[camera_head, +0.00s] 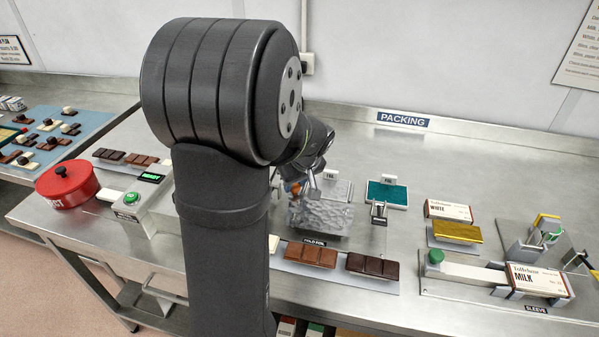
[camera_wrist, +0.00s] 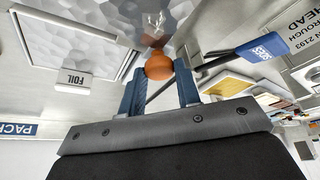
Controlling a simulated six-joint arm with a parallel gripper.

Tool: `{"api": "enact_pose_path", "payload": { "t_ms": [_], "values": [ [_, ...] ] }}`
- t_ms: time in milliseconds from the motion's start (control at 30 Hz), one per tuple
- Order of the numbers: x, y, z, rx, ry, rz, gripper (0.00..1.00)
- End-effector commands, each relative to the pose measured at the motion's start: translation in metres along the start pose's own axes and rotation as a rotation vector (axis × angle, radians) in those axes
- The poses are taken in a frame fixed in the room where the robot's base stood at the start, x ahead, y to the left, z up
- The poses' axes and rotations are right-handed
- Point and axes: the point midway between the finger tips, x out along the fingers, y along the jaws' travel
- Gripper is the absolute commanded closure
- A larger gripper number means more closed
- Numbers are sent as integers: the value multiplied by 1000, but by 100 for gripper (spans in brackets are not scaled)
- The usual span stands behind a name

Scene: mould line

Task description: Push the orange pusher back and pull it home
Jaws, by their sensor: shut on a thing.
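The orange pusher (camera_wrist: 158,65) shows as a round orange knob in the wrist view. My gripper (camera_wrist: 160,80) has its two blue fingers on either side of it, shut on it. In the head view a small orange spot of the pusher (camera_head: 293,187) shows under my gripper (camera_head: 302,184), at the left rear of the foil station. The crinkled silver foil (camera_head: 322,217) lies in front of it. My arm hides the area to the left, and the rest of the pusher is hidden or too small to make out.
A teal pad (camera_head: 388,193) and a small lever stand to the right. Chocolate bars (camera_head: 310,254) lie on a strip in front. A red pot (camera_head: 67,184) and a green-button box (camera_head: 133,199) stand left.

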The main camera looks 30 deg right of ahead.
Motion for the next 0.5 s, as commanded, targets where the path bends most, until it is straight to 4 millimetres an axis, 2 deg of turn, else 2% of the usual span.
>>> {"api": "enact_pose_path", "payload": {
  "t_ms": [367, 400, 500],
  "values": [
    [-2, -5, 5, 0, -2, -2, 100],
    [-2, -5, 5, 0, -2, -3, 64],
    [-2, -5, 5, 0, -2, -2, 49]
  ]
}}
